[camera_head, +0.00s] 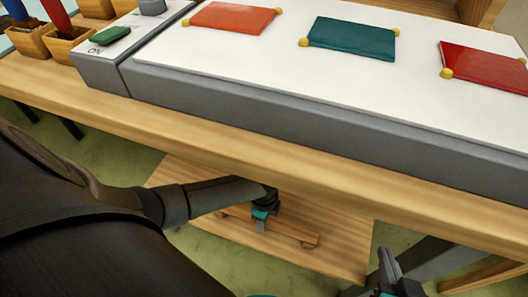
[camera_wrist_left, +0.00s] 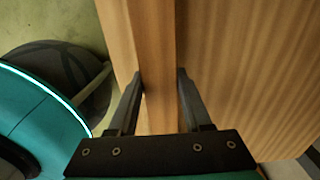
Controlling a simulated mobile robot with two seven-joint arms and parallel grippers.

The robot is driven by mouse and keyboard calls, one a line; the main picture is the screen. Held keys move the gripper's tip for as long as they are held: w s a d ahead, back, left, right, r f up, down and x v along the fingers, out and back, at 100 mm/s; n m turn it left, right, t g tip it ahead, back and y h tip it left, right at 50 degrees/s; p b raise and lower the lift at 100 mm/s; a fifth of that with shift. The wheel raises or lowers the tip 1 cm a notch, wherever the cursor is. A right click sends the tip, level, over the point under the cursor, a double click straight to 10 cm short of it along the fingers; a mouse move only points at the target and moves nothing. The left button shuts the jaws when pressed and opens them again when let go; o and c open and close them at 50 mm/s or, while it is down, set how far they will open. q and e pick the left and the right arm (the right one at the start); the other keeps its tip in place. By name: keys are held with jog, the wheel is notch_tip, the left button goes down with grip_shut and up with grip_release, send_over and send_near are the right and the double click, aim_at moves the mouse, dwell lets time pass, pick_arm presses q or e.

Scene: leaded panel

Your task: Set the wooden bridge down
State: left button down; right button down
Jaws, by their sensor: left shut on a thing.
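The wooden bridge (camera_head: 292,231) is a light-brown bar with small feet at its ends, low under the table edge in the head view. My left gripper (camera_head: 264,214) is shut on its bar. In the left wrist view, the two fingers of the left gripper (camera_wrist_left: 160,78) stand on either side of the bridge's bar (camera_wrist_left: 148,40). The bridge is over the low wooden board (camera_head: 345,248); whether its feet touch the board I cannot tell. My right gripper (camera_head: 390,266) is at the bottom right of the head view, apart from the bridge; its finger gap is unclear.
The table's wooden front edge (camera_head: 250,150) runs above the left gripper. On it lies a grey-sided light panel (camera_head: 330,120) with orange (camera_head: 233,18), teal (camera_head: 350,39) and red (camera_head: 485,67) glass pieces. A green ON switch (camera_head: 110,35) and wooden holders (camera_head: 68,45) stand left.

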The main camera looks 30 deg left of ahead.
pick_arm(q)
jog(key=shift+f, duration=0.1)
pick_arm(e)
jog(key=shift+a, duration=0.15)
pick_arm(q)
jog(key=shift+f, duration=0.2)
jog(key=shift+c, duration=1.7)
grip_release()
pick_arm(e)
jog(key=shift+a+r, duration=0.1)
pick_arm(q)
jog(key=shift+r, duration=0.1)
